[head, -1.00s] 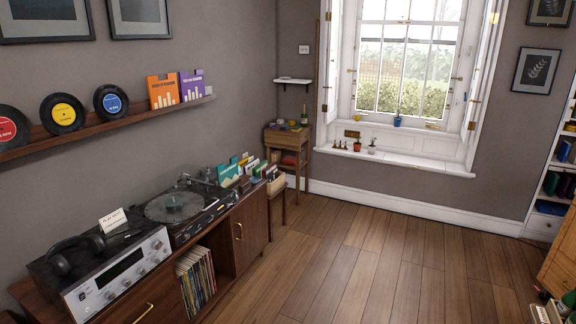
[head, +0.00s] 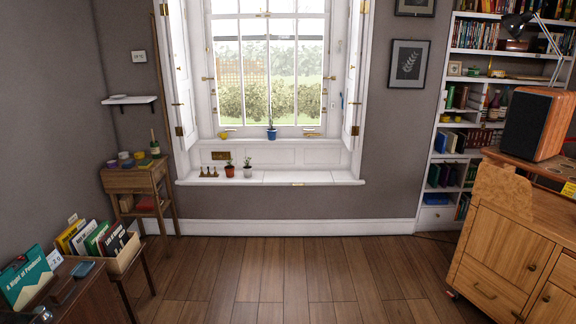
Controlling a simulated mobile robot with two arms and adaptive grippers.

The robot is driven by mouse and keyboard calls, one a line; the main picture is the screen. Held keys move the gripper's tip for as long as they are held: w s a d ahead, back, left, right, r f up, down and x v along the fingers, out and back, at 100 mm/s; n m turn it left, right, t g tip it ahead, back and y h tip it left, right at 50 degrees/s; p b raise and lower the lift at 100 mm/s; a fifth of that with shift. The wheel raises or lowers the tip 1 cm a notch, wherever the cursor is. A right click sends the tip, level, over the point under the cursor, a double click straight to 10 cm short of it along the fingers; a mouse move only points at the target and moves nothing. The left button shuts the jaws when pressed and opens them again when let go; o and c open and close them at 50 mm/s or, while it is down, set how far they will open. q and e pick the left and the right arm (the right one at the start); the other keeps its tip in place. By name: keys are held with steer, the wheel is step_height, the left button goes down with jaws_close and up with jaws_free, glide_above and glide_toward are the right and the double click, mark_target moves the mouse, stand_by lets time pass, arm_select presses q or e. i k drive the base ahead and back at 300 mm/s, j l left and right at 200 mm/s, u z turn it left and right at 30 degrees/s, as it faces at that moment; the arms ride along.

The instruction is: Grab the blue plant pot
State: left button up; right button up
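The blue plant pot (head: 272,134) is small and holds a green plant. It stands upright on the upper window ledge, near the middle of the window, across the room. Below it on the lower sill (head: 300,177) stand a red-brown pot (head: 229,171) and a white pot (head: 248,172), each with a small plant. Neither of my grippers shows in the head view.
Open wooden floor (head: 275,275) lies between me and the window. A record crate (head: 122,255) and cabinet stand at the left, with a small side table (head: 140,180) beyond. A wooden cabinet (head: 505,255) with a speaker (head: 537,125) and a bookcase (head: 455,140) stand at the right.

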mark_target(272, 132)
steer(key=i+u, duration=0.15)
steer(key=i, duration=0.4)
steer(key=i+u, duration=0.15)
steer(key=i, duration=0.45)
steer(key=i+u, duration=0.15)
steer(key=i, duration=0.4)
steer(key=i+l+u, duration=0.2)
steer(key=i, duration=0.35)
